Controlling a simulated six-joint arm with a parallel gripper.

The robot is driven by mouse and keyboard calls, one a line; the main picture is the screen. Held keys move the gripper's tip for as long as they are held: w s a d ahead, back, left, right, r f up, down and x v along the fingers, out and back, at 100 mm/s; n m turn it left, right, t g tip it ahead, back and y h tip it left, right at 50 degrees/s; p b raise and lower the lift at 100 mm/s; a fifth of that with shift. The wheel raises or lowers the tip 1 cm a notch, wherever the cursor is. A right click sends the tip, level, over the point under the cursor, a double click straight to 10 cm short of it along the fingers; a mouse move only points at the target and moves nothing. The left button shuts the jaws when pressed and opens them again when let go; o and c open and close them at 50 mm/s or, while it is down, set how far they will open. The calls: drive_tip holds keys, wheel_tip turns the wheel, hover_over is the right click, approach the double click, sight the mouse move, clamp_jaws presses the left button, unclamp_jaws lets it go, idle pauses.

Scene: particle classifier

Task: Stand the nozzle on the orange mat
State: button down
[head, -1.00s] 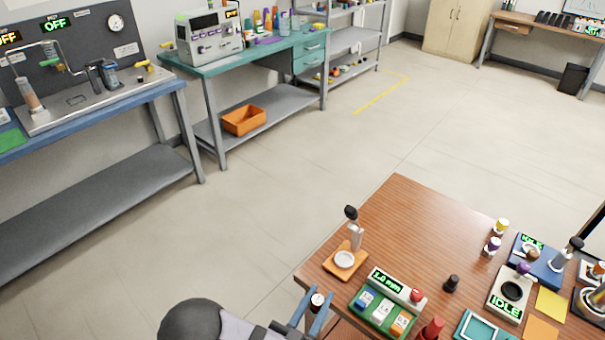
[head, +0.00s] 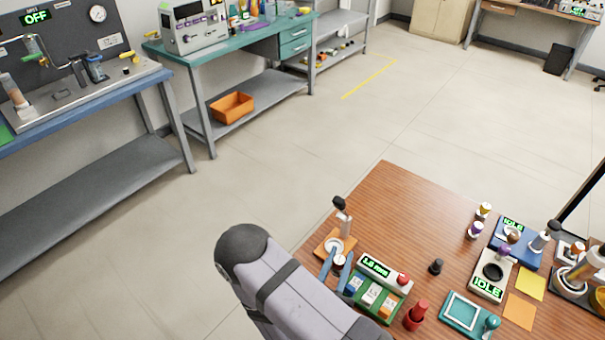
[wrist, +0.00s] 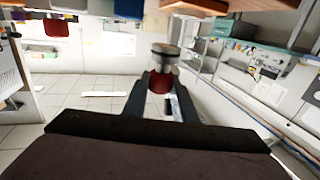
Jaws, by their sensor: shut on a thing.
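The orange mat (head: 519,312) is a flat, bare square on the wooden table at the lower right of the head view. My gripper (head: 338,265) has blue fingers and is shut on the nozzle (head: 339,261), a small piece with a pale round top. In the wrist view the nozzle (wrist: 160,80) shows a grey disc end and a dark red body between the fingertips of my gripper (wrist: 160,88). The gripper appears above the table's left part, well left of the mat. Its height above the table is hard to tell.
An orange-based stand (head: 323,240) and a green panel with a display (head: 372,306) lie close to my gripper. A black knob (head: 436,267), a red piece (head: 417,315), a teal tray (head: 444,316) and a white IDLE device (head: 475,282) lie towards the mat. A yellow mat (head: 531,284) adjoins it.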

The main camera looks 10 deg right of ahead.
drive_tip(key=s+a+f+b, duration=0.3)
drive_tip(key=s+a+b, duration=0.1)
drive_tip(key=a, duration=0.4)
drive_tip(key=shift+s+f+m+g+h, duration=0.3)
drive_tip(key=shift+f+h, duration=0.1)
drive_tip(key=x, duration=1.5)
drive_tip(key=shift+w, duration=0.1)
drive_tip(key=shift+w+d+f+b, duration=0.3)
drive_tip(key=shift+w+d+b, duration=0.05)
drive_tip(key=shift+w, duration=0.3)
drive_tip(key=shift+w+d+f+b, duration=0.3)
drive_tip(key=shift+w+d+b, duration=0.1)
drive_tip(key=shift+w, duration=0.25)
